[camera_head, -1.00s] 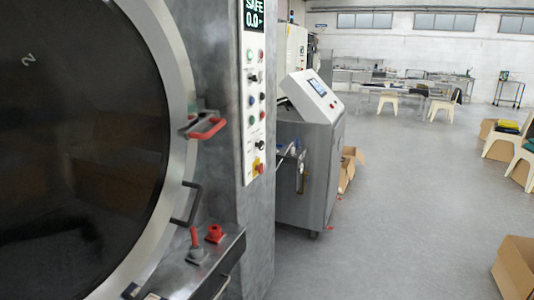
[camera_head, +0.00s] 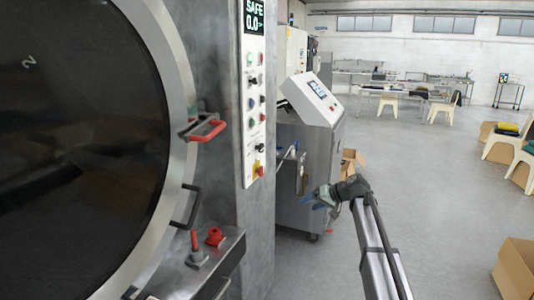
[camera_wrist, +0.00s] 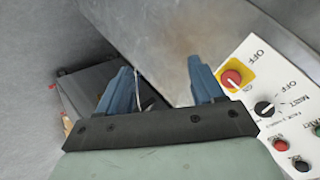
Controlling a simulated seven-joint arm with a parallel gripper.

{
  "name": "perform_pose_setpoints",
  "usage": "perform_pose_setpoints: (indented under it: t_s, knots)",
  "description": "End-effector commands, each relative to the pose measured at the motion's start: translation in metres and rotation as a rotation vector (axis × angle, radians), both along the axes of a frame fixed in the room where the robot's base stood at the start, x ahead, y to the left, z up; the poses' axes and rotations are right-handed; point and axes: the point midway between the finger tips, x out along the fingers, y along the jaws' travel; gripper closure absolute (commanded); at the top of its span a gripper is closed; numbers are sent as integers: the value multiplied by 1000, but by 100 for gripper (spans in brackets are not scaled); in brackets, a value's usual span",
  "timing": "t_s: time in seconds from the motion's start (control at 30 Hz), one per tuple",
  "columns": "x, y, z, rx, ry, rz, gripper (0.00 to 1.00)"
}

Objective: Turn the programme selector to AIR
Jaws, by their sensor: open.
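The tall white control panel (camera_head: 254,100) is on the washer's front, right of the big round door. A black rotary knob (camera_head: 260,147) sits low on it, above a red knob on a yellow plate (camera_head: 257,168). I cannot read AIR or tell the pointer's position. My gripper (camera_head: 322,195) is open and empty, with blue fingers, right of the panel and below the knob. In the wrist view my fingers (camera_wrist: 160,68) point left of the knob.
A red door handle (camera_head: 207,130) and a ledge with red controls (camera_head: 214,237) stick out left of the panel. A grey cabinet with a sloped screen (camera_head: 310,100) stands behind my gripper. A cardboard box (camera_head: 515,267) is at the lower right; the floor between is clear.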

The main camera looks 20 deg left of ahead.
Motion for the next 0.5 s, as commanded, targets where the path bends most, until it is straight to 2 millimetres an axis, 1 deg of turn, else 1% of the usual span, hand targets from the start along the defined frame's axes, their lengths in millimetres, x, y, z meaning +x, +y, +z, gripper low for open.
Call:
perform_pose_setpoints:
  t_s: [0.03,0.1,0.13,0.3,0.4,0.5]
  knots:
    - [21,14,34,59,-42,39,33]
    - [34,29,68,140,-100,99,33]
    - [39,35,80,174,-124,123,33]
    - [60,61,126,366,-282,258,33]
    - [61,67,150,467,-410,324,33]
    - [57,69,167,536,-542,371,33]
